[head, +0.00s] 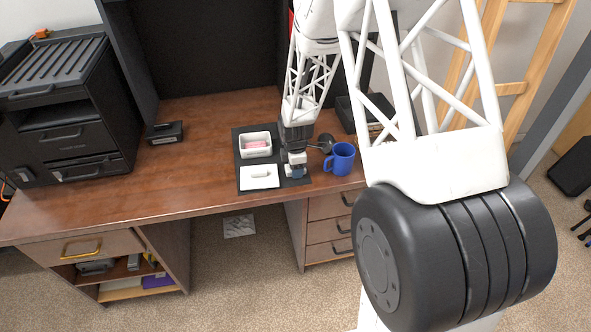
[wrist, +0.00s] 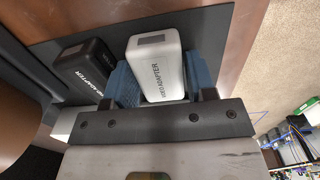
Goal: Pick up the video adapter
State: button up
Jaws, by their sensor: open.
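My gripper (head: 297,172) points down over the right side of a black mat on the desk in the head view. In the wrist view my gripper (wrist: 161,78) is open, with one blue finger on each side of a white box-shaped adapter (wrist: 156,62). Its side lettering ends in "ADAPTER"; the first word is too blurred to read surely. A black adapter (wrist: 87,75) lies left of the left finger, also lettered "ADAPTER" with an unclear first word. I cannot tell whether the fingers touch either one. The gripper hides most of this spot in the head view.
On the black mat (head: 245,184) are a white bin (head: 255,145) with something pink and a white pad (head: 259,176) with a small item. A blue mug (head: 340,159) stands just right of the gripper. A printer (head: 62,125) stands left; the desk's left-middle is mostly clear.

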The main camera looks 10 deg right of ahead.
jog(key=shift+c, duration=0.3)
jog(key=c, duration=0.6)
jog(key=shift+r, duration=0.15)
jog(key=shift+r, duration=0.75)
notch_tip(320, 180, up, 2)
jog(key=shift+r, duration=0.1)
jog(key=s+r, duration=0.1)
jog(key=s, duration=1.5)
jog(key=shift+d, duration=0.2)
